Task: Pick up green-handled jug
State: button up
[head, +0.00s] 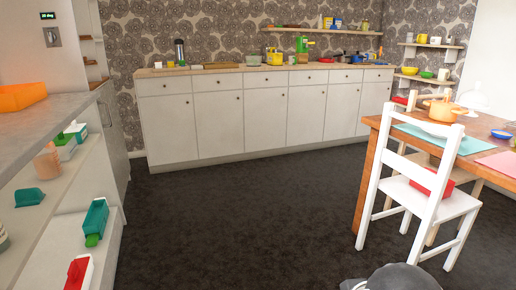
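I cannot single out a green-handled jug for sure in the head view. A tall green item (302,46) stands on the far counter, right of the middle; it is too small to tell whether it is a jug or has a handle. A yellow container (275,59) stands to its left on the same counter.
The far counter (220,72) runs along the back wall above white cabinets. A white chair (425,185) and wooden table (372,165) stand at right. Open shelves with an orange tray (22,96) on top line the left. Dark floor between is clear.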

aim_at(292, 60)
jog(key=i+j+u, duration=0.1)
jog(key=i+u, duration=0.2)
jog(key=i, duration=0.6)
jog(key=i+l+u, duration=0.1)
jog(key=i+u, duration=0.15)
jog(key=i, duration=0.7)
jog(key=i+l+z, duration=0.1)
jog(key=i+z, duration=0.2)
jog(key=i, duration=0.25)
jog(key=i+z, duration=0.3)
jog(key=i, duration=0.25)
jog(key=i+j+z, duration=0.15)
jog(key=i+z, duration=0.2)
jog(key=i, duration=0.2)
jog(key=i+j+z, duration=0.3)
jog(key=i, duration=0.2)
jog(key=i+l+z, duration=0.1)
jog(key=i, duration=0.65)
jog(key=i+l+z, duration=0.15)
jog(key=i, duration=0.55)
jog(key=l, duration=0.1)
